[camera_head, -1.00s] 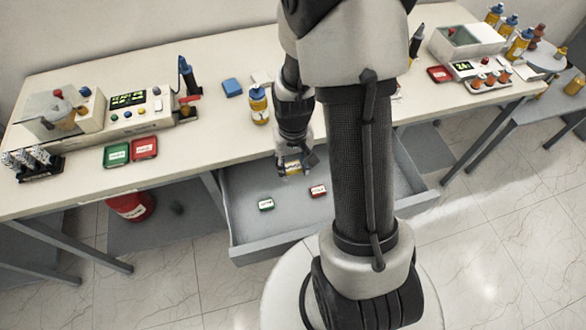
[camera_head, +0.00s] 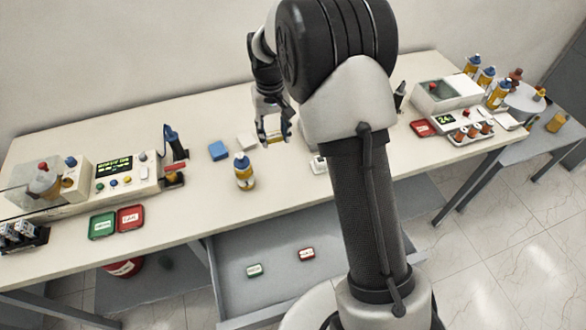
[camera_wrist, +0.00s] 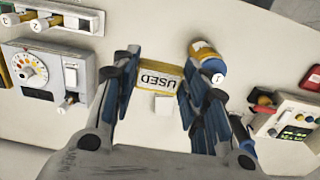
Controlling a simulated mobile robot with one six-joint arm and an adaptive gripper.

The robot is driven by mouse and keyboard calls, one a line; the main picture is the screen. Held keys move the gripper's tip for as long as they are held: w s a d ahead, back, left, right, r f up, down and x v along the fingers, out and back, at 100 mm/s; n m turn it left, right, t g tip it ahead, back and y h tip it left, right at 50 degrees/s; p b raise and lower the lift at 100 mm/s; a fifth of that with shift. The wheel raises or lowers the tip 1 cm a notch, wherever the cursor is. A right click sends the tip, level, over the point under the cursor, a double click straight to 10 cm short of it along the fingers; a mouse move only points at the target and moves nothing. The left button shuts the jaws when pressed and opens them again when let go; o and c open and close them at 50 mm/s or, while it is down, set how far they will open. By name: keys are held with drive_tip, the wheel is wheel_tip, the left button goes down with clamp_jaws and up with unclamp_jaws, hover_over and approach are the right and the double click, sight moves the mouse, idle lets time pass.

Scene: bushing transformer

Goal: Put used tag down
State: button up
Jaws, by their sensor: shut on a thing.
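The used tag (camera_wrist: 158,79) is a small yellow-edged plate with the word USED, upside down in the wrist view. It sits between the blue-lined fingers of my gripper (camera_wrist: 165,95), which is shut on it. In the head view, my gripper (camera_head: 274,130) is over the back middle of the table (camera_head: 190,128). The tag shows there only as a bit of yellow (camera_head: 272,138) between the fingertips. I cannot tell how far it is above the tabletop.
A yellow bottle with a blue cap (camera_head: 244,172), a blue block (camera_head: 218,151) and a white block (camera_head: 246,142) stand near my gripper. Green (camera_head: 103,225) and red (camera_head: 131,217) trays lie at left. The open drawer (camera_head: 280,285) holds a green tag (camera_head: 254,270) and a red tag (camera_head: 306,254).

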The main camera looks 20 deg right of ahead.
sight(277, 180)
wheel_tip(277, 180, down, 20)
drive_tip(key=b, duration=0.2)
drive_tip(key=shift+w+r+b, duration=0.15)
drive_tip(key=shift+r+b, duration=0.05)
drive_tip(key=shift+b, duration=0.2)
drive_tip(key=shift+f, duration=0.25)
drive_tip(key=o, duration=0.8)
drive_tip(key=shift+r, duration=0.1)
drive_tip(key=shift+c, duration=0.2)
